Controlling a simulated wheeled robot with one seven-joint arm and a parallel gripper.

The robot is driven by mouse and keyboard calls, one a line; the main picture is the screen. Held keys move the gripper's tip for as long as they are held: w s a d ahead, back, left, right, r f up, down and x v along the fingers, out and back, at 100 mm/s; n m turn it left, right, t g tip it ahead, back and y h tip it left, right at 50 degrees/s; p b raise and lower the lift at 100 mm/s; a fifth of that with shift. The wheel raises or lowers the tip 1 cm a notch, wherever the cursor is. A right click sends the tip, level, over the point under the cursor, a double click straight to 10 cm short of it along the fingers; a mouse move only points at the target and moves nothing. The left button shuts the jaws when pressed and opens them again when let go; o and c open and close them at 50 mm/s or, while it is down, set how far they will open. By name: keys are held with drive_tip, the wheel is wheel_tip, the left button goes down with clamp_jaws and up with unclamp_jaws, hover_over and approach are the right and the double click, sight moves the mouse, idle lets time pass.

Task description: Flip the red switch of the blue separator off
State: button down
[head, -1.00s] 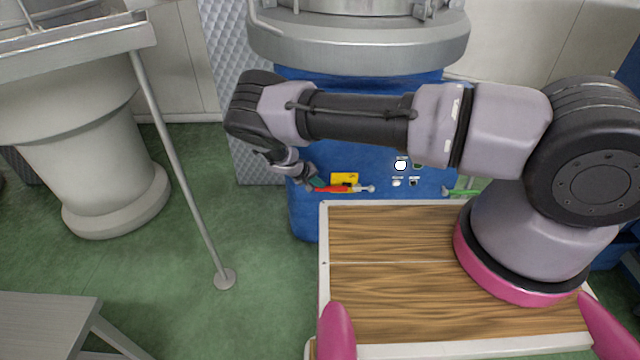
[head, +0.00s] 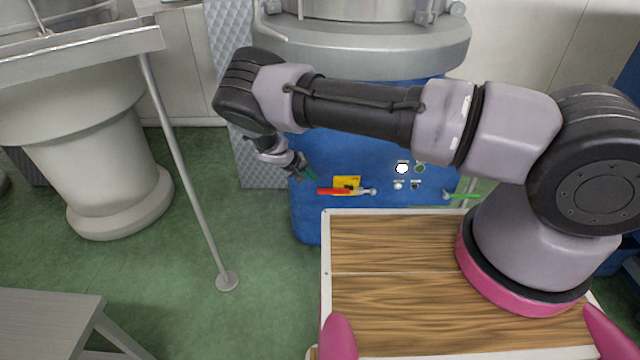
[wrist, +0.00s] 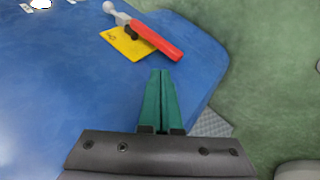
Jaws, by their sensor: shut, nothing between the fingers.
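The blue separator (head: 330,222) stands beyond my wooden deck, with a steel upper body. Its red switch (head: 333,191) is a lever lying level across a yellow plate (head: 347,183), with its red grip to the left and its pale pivot end to the right. In the wrist view the red switch (wrist: 157,38) runs slantwise over the yellow plate (wrist: 125,44). My gripper (head: 312,174) is at the separator's left side, just above and left of the red end. In the wrist view my gripper (wrist: 162,75) has its green fingers together and empty, pointing at the red end with a gap of blue between.
Small knobs and lamps (head: 402,169) sit right of the switch. A green lever (head: 464,196) is farther right. A slanted metal post (head: 187,180) and a grey vat (head: 115,170) stand left. Green floor between post and separator is free.

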drive_tip(key=a+r, duration=0.1)
drive_tip(key=s+a+r, duration=0.1)
drive_tip(key=a, duration=0.1)
drive_tip(key=s+a, duration=0.1)
drive_tip(key=shift+s+a+r, duration=0.1)
drive_tip(key=shift+a+r, duration=0.15)
drive_tip(key=shift+r, duration=0.15)
